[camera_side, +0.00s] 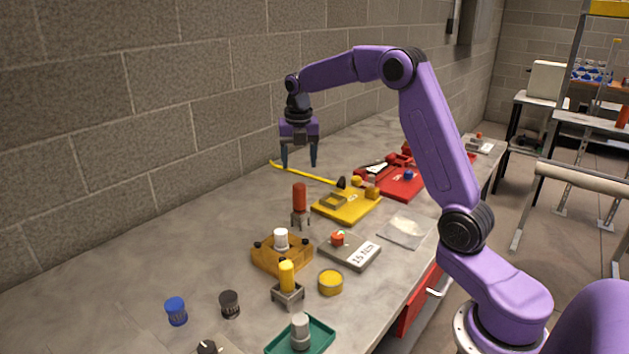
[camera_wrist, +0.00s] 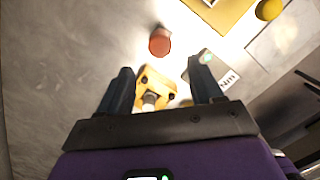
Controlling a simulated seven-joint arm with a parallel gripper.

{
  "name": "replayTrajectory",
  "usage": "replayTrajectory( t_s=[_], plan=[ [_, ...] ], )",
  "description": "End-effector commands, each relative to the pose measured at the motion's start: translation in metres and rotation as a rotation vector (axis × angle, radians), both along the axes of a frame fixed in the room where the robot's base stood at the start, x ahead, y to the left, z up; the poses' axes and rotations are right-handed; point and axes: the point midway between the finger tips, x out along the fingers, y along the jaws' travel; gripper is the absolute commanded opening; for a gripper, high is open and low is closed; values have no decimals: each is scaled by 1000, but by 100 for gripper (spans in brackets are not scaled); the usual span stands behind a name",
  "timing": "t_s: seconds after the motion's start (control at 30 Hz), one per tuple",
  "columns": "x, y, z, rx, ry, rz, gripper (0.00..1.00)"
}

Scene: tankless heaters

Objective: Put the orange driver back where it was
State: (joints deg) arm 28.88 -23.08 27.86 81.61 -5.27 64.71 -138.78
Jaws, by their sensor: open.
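The orange driver (camera_side: 299,197) stands upright in a small grey metal stand (camera_side: 300,220), its red-orange handle up. In the wrist view I see the handle from above as a red-orange round shape (camera_wrist: 160,41). My gripper (camera_side: 299,160) points down, open and empty, above and clear of the handle in the side view. In the wrist view its fingers (camera_wrist: 160,70) are spread apart, with the handle beyond their tips. A similar yellow driver (camera_side: 287,276) stands in another small stand (camera_side: 288,294) nearer the side camera. The orange driver's lower shaft is hard to make out.
A wooden block with a white-topped part (camera_side: 281,255), a scale (camera_side: 350,252) and a yellow tray (camera_side: 346,208) stand close by. A yellow pry bar (camera_side: 305,174) lies behind. A green tray (camera_side: 318,338) is in front. The bench's left side is mostly clear, beside the wall.

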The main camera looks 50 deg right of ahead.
Motion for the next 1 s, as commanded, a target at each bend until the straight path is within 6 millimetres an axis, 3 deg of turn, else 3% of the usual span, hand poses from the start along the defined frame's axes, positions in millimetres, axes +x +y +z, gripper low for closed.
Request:
replayTrajectory(
  t_s=[0.17,0.27,0.37,0.5,0.7,0.83,1.0],
  plan=[
    [-3,6,2,4,-1,-11,65],
    [-11,28,4,17,-7,-52,65],
    [-29,62,7,41,-14,-135,65],
    [-69,114,9,78,-21,-282,65],
    [-140,168,8,125,-17,-503,65],
    [-192,190,4,148,-9,-647,65],
    [-261,203,-4,168,5,-837,65]
  ],
)
